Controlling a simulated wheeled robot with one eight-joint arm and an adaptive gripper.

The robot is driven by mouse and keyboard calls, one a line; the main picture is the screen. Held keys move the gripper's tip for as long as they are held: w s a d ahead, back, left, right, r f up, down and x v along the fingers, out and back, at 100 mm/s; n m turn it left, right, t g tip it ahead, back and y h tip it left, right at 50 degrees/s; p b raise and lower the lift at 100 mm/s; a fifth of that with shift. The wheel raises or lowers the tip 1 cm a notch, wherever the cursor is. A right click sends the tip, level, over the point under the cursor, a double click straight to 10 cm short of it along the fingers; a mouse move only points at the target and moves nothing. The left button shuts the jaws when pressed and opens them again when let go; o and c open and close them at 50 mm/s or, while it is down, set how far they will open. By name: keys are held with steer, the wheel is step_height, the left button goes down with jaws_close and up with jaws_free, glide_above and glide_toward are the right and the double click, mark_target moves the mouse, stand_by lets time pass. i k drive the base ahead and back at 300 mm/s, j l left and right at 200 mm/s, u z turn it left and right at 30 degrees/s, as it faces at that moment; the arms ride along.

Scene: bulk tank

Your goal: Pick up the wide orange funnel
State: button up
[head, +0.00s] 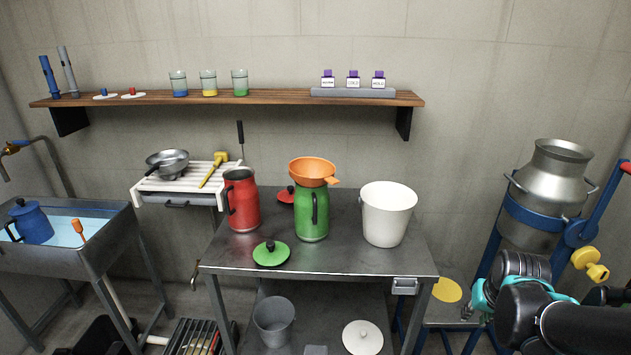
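The wide orange funnel (313,171) sits in the mouth of a green can (312,213) on the metal table, its wide rim up and a small tab pointing right. The can stands upright, with a dark handle at its front. My arm (545,310), black with teal parts, shows at the lower right, to the right of the table and well apart from the funnel. I cannot make out the gripper's fingertips there, or whether they are open or shut.
On the metal table (330,262), a red can (242,200) stands left of the green can and a white bucket (388,213) right. A green lid (271,253) lies in front, a red lid (286,195) behind. A shelf (270,98) runs above. A steel churn (552,180) stands right.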

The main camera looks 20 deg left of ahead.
mark_target(309, 172)
steer(key=k+l+u, duration=0.1)
steer(key=u, duration=1.45)
